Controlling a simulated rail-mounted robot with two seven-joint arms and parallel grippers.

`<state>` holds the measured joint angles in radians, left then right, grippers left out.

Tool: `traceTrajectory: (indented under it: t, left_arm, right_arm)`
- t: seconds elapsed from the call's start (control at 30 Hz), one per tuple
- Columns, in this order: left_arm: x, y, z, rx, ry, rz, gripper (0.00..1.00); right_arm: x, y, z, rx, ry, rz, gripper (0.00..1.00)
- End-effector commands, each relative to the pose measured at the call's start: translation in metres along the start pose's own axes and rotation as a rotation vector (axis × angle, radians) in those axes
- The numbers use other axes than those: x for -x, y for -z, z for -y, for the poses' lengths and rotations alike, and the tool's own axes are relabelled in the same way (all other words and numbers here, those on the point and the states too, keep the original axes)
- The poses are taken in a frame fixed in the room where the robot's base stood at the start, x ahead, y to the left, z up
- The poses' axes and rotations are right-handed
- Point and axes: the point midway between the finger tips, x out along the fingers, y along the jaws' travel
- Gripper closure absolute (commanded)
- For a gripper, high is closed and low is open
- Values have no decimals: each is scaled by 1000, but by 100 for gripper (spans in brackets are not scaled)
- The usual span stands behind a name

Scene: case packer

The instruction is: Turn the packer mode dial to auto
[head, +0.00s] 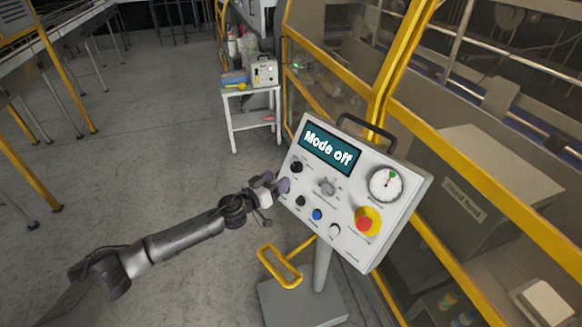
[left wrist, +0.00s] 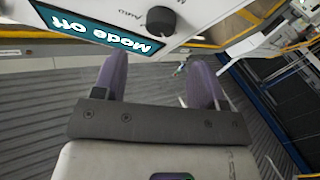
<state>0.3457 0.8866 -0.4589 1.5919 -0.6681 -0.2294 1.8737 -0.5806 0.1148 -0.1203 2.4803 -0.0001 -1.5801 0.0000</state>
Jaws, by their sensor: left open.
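The control panel (head: 310,210) stands tilted on a post, and its screen (head: 330,149) reads "Mode off". A grey dial (head: 327,187) with small marks around it sits below the screen; I cannot read the marks. A black knob (head: 296,166) sits left of it, by the screen's lower left corner. My left gripper (head: 283,185) is at the panel's left edge, open, with purple fingers. In the left wrist view, the open fingers (left wrist: 165,80) have nothing between them. A dark knob (left wrist: 160,20) and the upside-down screen (left wrist: 95,30) show beyond them. My right gripper is not in view.
The panel also carries a red emergency button (head: 364,223) on yellow, a blue button (head: 317,214) and a gauge (head: 386,184). A black handle tops it. A yellow-framed machine guard (head: 478,157) stands behind. A white table (head: 250,93) is farther back.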

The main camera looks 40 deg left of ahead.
Motion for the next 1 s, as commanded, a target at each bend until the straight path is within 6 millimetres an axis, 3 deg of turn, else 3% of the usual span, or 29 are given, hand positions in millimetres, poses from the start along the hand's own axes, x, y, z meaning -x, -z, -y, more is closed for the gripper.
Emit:
traceTrajectory:
  t: [0.2, 0.4, 1.0]
  left_arm:
    - [-36, 2, -1, 1, 1, -2, 35]
    - [-56, 0, 0, 0, 1, -1, 35]
    - [-69, 0, 0, -1, 0, 1, 36]
  right_arm:
    - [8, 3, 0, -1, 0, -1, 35]
    - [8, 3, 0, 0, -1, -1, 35]
    - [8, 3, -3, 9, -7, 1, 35]
